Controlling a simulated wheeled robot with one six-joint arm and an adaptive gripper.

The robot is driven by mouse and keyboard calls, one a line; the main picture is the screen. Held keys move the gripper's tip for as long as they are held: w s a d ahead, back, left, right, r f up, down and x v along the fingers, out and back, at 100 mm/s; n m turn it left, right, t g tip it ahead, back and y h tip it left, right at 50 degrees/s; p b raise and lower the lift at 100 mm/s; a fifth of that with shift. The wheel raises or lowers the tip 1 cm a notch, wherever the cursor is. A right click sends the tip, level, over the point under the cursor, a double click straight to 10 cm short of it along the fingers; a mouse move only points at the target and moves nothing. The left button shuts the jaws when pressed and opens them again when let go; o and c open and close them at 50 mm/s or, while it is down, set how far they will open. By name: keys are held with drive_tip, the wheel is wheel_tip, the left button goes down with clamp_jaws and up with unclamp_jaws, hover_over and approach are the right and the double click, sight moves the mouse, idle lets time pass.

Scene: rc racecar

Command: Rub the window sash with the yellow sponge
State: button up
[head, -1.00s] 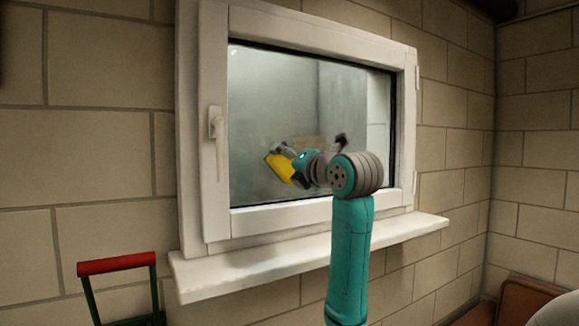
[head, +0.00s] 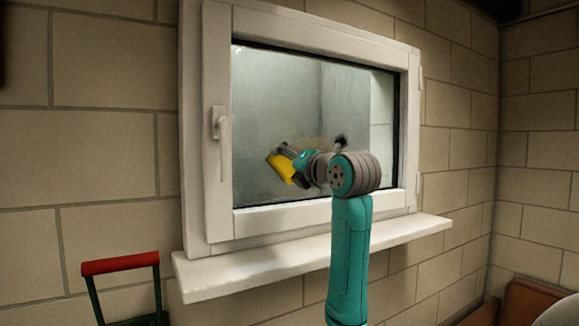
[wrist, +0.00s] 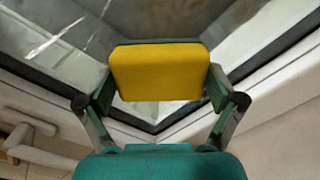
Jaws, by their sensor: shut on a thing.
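The yellow sponge (head: 280,167) is held in my gripper (head: 287,163) in front of the lower left part of the window glass. In the wrist view the sponge (wrist: 160,72) sits between both fingers of my gripper (wrist: 160,78), which are shut on it. The white window sash (head: 219,120) frames the glass; its lower corner also shows in the wrist view (wrist: 130,134), just beyond the sponge. Whether the sponge touches the glass or sash cannot be told. The glass has brownish smudges near my gripper.
The white window handle (head: 221,130) sticks out on the left of the sash. A white sill (head: 300,262) juts out below the window. A red-handled item (head: 120,263) stands at lower left. A brown object (head: 535,303) is at lower right. Block walls surround the window.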

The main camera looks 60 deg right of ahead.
sight(303, 144)
drive_tip(key=shift+s+d+r, duration=1.3)
drive_tip(key=shift+s+d, duration=0.3)
drive_tip(key=shift+d, duration=1.05)
drive_tip(key=shift+w+a, duration=1.35)
drive_tip(key=shift+a, duration=0.9)
drive_tip(key=shift+w+a, duration=1.4)
drive_tip(key=shift+a, duration=0.9)
drive_tip(key=shift+w+a, duration=1.35)
drive_tip(key=shift+a, duration=0.9)
drive_tip(key=shift+r, duration=0.1)
drive_tip(key=shift+c, duration=0.3)
drive_tip(key=shift+w+a+r, duration=0.1)
drive_tip(key=shift+w+r, duration=0.05)
drive_tip(key=shift+r, duration=1.15)
drive_tip(key=shift+c, duration=0.5)
drive_tip(key=shift+s+d+f, duration=0.1)
drive_tip(key=shift+s+d, duration=1.3)
drive_tip(key=shift+d, duration=0.9)
drive_tip(key=shift+s+d, duration=1.4)
drive_tip(key=shift+d, duration=0.95)
drive_tip(key=shift+s+d+f, duration=0.1)
drive_tip(key=shift+s+d, duration=1.3)
drive_tip(key=shift+d, duration=0.9)
